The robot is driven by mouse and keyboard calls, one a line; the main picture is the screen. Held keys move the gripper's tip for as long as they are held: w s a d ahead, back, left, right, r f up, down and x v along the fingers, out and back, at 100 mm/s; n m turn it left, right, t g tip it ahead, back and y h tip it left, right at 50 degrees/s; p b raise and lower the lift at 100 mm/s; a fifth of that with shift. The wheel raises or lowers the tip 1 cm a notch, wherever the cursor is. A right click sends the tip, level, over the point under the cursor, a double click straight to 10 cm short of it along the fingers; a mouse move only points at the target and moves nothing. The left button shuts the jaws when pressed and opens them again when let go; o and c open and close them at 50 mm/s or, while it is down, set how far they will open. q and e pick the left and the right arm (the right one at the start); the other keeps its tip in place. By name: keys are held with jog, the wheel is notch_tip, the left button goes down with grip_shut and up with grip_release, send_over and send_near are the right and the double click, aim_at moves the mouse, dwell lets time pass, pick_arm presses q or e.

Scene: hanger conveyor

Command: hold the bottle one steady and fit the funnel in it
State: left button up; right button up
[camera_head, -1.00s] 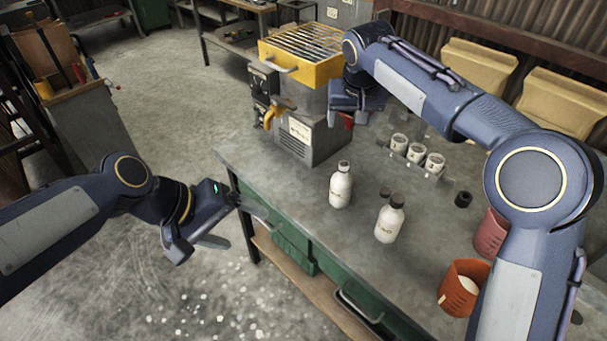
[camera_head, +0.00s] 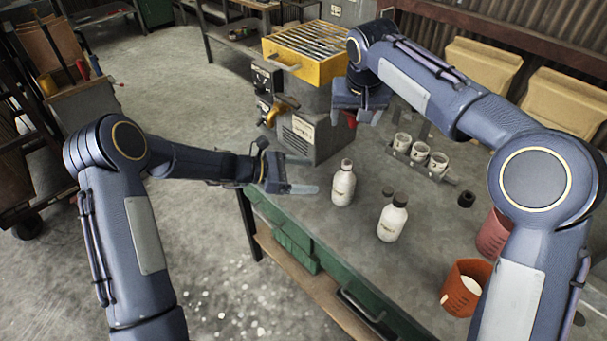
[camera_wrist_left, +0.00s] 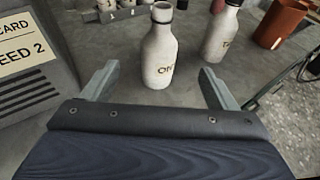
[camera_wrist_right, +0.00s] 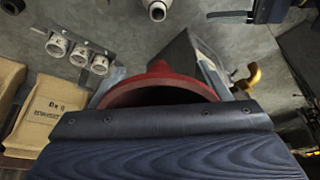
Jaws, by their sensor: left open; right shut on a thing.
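Bottle one (camera_head: 343,184) is a pale bottle standing upright near the table's left edge. In the left wrist view bottle one (camera_wrist_left: 157,50) shows letters starting "ON" and stands ahead, between the lines of the two fingers. My left gripper (camera_head: 304,175) is open and empty, just left of bottle one and apart from it. My right gripper (camera_head: 358,115) is raised above the table beyond bottle one, shut on the red funnel (camera_wrist_right: 150,82). In the head view the gripper hides most of the funnel. Bottle one's open-looking mouth (camera_wrist_right: 157,11) shows at the right wrist view's top edge.
Bottle two (camera_head: 391,220) stands to the right of bottle one, with a dark cap (camera_head: 388,191) nearby. A grey box with a yellow grill top (camera_head: 305,60) stands behind. A rack of white cups (camera_head: 420,157) and red-orange cups (camera_head: 466,288) are on the right.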

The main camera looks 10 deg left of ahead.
aim_at(336, 178)
pick_arm(q)
jog(key=x, duration=1.2)
jog(key=shift+w+f, duration=0.1)
jog(key=shift+f, duration=0.1)
jog(key=c, duration=1.1)
jog(key=shift+o, duration=0.2)
pick_arm(e)
jog(key=shift+w+f+n+g+h, duration=0.2)
jog(key=shift+w+f+g, duration=0.25)
jog(key=shift+f+g, duration=0.25)
jog(key=shift+w+f+n+g+h, duration=0.1)
jog(key=shift+w+f+n+g, duration=0.1)
jog(key=shift+w+f+g, duration=0.35)
jog(key=shift+s+f+n+g, duration=0.3)
jog(key=shift+f+g, duration=0.35)
jog(key=shift+f, duration=3.05)
